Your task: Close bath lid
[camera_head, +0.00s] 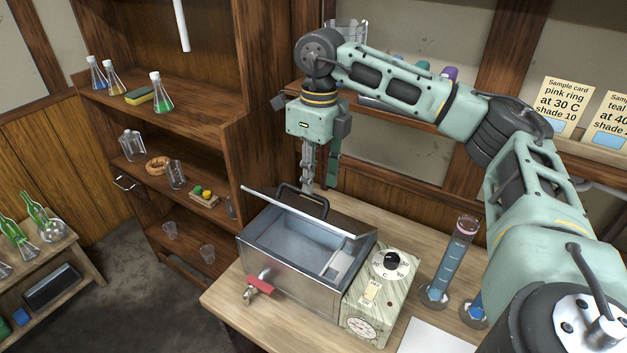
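The metal bath (292,283) stands on the wooden bench with its inside exposed. Its lid (305,213) is raised at the bath's far side and shows almost edge-on as a thin pale strip. A black handle (287,189) sticks out behind the lid. My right gripper (320,184) points down just behind the lid and handle. Its two fingers are apart, with nothing seen between them. Whether a finger touches the lid or handle I cannot tell. My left gripper is not in view.
A control box with a black dial (391,260) stands right of the bath. A cylinder of blue liquid (449,262) stands farther right. A red-handled tap (258,286) juts from the bath's front. A wooden shelf (185,120) with flasks stands left.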

